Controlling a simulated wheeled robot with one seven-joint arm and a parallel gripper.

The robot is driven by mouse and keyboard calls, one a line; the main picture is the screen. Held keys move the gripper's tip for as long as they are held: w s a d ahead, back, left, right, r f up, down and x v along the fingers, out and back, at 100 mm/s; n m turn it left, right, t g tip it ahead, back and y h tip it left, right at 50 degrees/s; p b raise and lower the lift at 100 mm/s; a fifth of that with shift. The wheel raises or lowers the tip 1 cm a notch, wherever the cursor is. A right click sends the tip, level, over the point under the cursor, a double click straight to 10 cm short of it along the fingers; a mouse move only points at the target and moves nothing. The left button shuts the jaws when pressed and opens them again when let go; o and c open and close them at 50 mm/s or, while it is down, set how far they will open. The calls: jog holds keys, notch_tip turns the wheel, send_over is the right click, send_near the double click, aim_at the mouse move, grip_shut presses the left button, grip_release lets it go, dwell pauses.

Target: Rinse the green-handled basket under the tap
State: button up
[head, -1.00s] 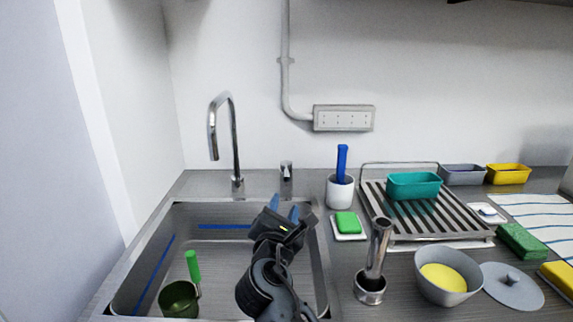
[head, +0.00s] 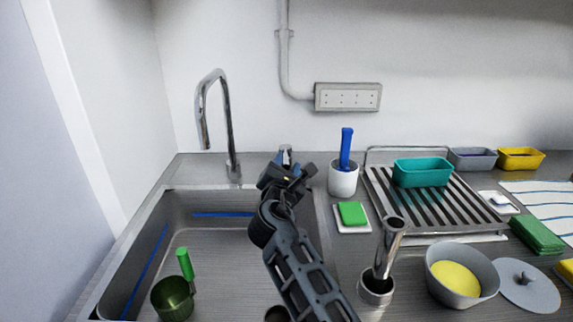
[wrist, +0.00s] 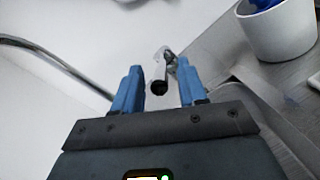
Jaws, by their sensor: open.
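The green-handled basket (head: 172,300) is a dark green cup with an upright bright green handle. It stands in the sink basin (head: 210,240) at the front left, apart from my gripper. The tall curved chrome tap (head: 229,125) rises behind the sink, its spout pointing down on the left; no water shows. A small chrome tap control (head: 286,151) stands right of the tap. My gripper (head: 286,163) is open at the sink's back edge, in front of this control. In the wrist view the control (wrist: 163,72) shows between the blue fingers of my gripper (wrist: 157,80); contact cannot be told.
Right of the sink stand a white cup (head: 343,181) with a blue-handled tool, a green sponge (head: 352,213) on a dish, and an upright metal cylinder tool (head: 388,250). Further right are a drying rack (head: 440,225) with a teal tub and a grey bowl (head: 447,297).

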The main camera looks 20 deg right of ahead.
jog(key=shift+w+d, duration=0.15)
jog(key=shift+w, duration=0.05)
grip_shut()
dwell(0.3)
dwell(0.3)
